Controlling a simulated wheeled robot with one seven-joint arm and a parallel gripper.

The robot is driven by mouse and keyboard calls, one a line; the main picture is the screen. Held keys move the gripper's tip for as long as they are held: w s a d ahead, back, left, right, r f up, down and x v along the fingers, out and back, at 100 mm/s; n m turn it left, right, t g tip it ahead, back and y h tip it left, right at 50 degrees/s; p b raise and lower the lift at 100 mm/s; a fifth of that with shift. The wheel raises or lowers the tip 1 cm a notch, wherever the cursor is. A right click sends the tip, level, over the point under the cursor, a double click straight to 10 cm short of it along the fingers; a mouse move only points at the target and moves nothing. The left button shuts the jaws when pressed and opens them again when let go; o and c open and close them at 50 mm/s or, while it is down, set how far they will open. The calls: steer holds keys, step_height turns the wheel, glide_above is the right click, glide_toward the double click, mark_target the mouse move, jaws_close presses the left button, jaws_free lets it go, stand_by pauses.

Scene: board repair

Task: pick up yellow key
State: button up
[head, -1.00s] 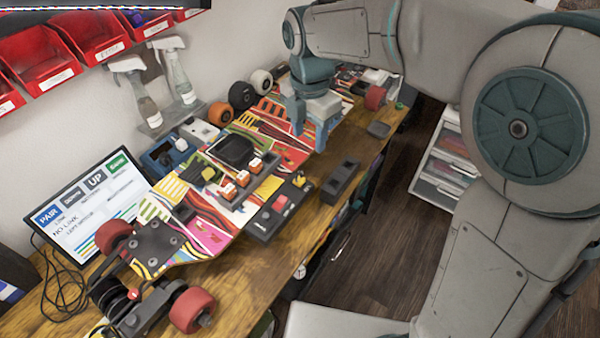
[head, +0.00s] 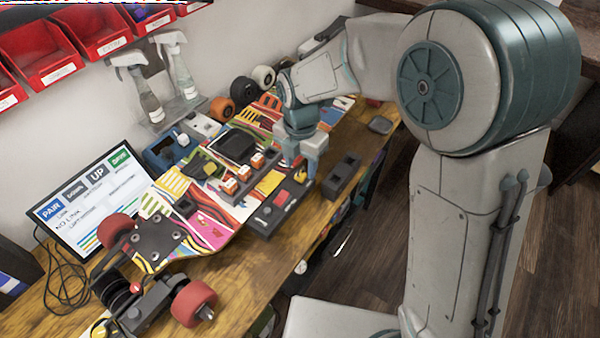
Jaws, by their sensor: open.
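The yellow key (head: 299,176) is a small yellow piece at the far end of a black control box (head: 262,226), which also bears a red button (head: 280,198). My gripper (head: 301,168) points down over that end of the box, its two fingers apart. The key shows just below and between the fingertips and is partly hidden. I cannot tell whether the fingers touch it or how much height is left between them.
A dark two-slot block (head: 342,177) stands close to the right of my gripper. A rack with orange-and-white pieces (head: 243,173) and a black tray (head: 233,147) lie to the left, on the colourful board. A monitor (head: 92,198) stands at left.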

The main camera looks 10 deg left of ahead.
steer(key=shift+f, duration=1.4)
jaws_close()
steer(key=shift+w+r, duration=0.1)
steer(key=shift+r, duration=0.35)
steer(key=r, duration=0.2)
steer(key=d+r, duration=0.1)
steer(key=shift+w+r, duration=0.2)
steer(key=shift+r, duration=0.2)
steer(key=w+d+r, duration=0.2)
steer(key=d+r, duration=0.1)
steer(key=d, duration=0.2)
steer(key=w+d+r+b, duration=0.1)
steer(key=d+r, duration=0.2)
steer(key=d, duration=0.2)
steer(key=shift+w+r, duration=0.2)
steer(key=shift+w, duration=0.2)
